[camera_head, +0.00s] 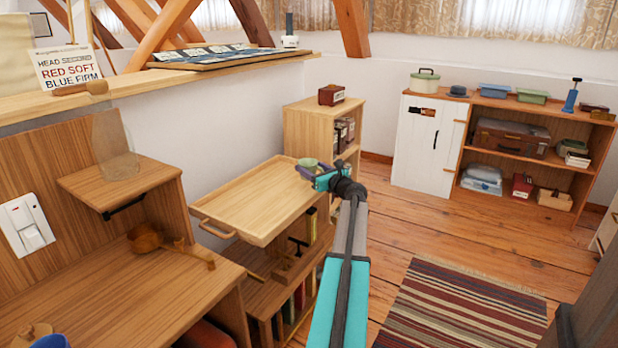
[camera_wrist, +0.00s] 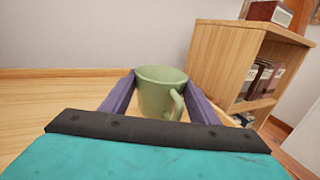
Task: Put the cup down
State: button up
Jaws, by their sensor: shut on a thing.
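A green cup (camera_wrist: 158,92) with a handle stands upright between the two purple fingers of my gripper (camera_wrist: 160,98) in the wrist view. The fingers are shut on it from both sides. In the head view the cup (camera_head: 308,163) and my gripper (camera_head: 318,178) are at the far right corner of a wooden tray top (camera_head: 250,205) on a small shelf unit. The cup is at or just above that surface; I cannot tell whether it touches.
A wooden bookcase (camera_head: 322,125) with a red box (camera_head: 331,95) on top stands just behind the cup. The white wall (camera_head: 225,130) runs along the tray's far side. Most of the tray top is bare. A striped rug (camera_head: 460,305) lies on the floor at right.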

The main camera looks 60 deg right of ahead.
jog(key=shift+w+d+f+b, duration=0.1)
jog(key=shift+w+d, duration=0.15)
jog(key=shift+d, duration=0.2)
jog(key=shift+w+d+r+b, duration=0.1)
jog(key=shift+w+d, duration=0.1)
jog(key=shift+d, duration=0.2)
jog(key=shift+w+d+f+b, duration=0.1)
jog(key=shift+w+d, duration=0.15)
jog(key=shift+d, duration=0.2)
jog(key=shift+f+b, duration=0.95)
jog(key=shift+f, duration=0.8)
jog(key=shift+f, duration=0.3)
jog(key=o, duration=1.2)
jog(key=shift+a+f, duration=0.1)
jog(key=shift+f, duration=0.05)
